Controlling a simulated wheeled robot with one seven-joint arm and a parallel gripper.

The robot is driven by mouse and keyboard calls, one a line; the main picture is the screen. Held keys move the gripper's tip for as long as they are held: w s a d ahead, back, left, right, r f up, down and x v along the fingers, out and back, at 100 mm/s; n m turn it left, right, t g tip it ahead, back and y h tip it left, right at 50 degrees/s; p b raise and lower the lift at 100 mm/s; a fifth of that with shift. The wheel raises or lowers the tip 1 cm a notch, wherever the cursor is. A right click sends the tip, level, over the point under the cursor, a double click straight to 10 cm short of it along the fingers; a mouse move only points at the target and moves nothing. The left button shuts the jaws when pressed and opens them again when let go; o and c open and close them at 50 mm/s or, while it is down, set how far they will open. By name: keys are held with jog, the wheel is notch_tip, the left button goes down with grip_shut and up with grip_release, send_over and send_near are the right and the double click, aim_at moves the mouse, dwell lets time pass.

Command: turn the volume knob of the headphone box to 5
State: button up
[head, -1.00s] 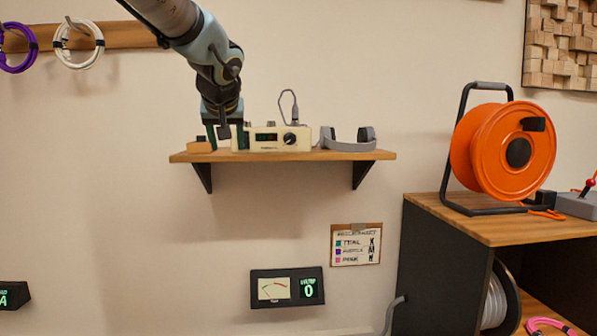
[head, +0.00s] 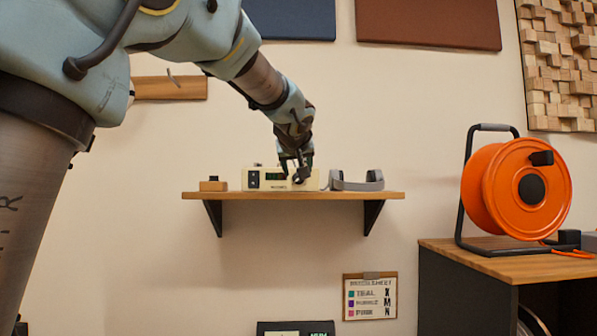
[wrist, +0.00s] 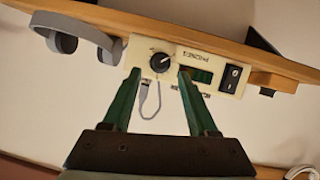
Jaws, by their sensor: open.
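The headphone box (head: 266,180) is cream, with a small dark green display and a switch, and stands on the wooden wall shelf. In the wrist view the box (wrist: 200,66) appears upside down. Its black volume knob (wrist: 161,62) has a white pointer line and sits between and beyond my fingertips. In the head view my arm's end covers the knob. My gripper (head: 298,172) is in front of the right half of the box. In the wrist view my gripper (wrist: 159,76) has two green fingers spread apart, with nothing held. I cannot tell whether either finger touches the box. The display digits are unreadable.
Grey headphones (head: 356,180) lie on the shelf (head: 290,196) right of the box, close to one finger in the wrist view. A small wooden block (head: 213,185) sits left. An orange cable reel (head: 517,187) stands on a cabinet farther right. A cable loops from the box.

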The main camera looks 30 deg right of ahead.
jog(key=shift+p+x, duration=0.45)
jog(key=shift+x, duration=1.65)
grip_shut()
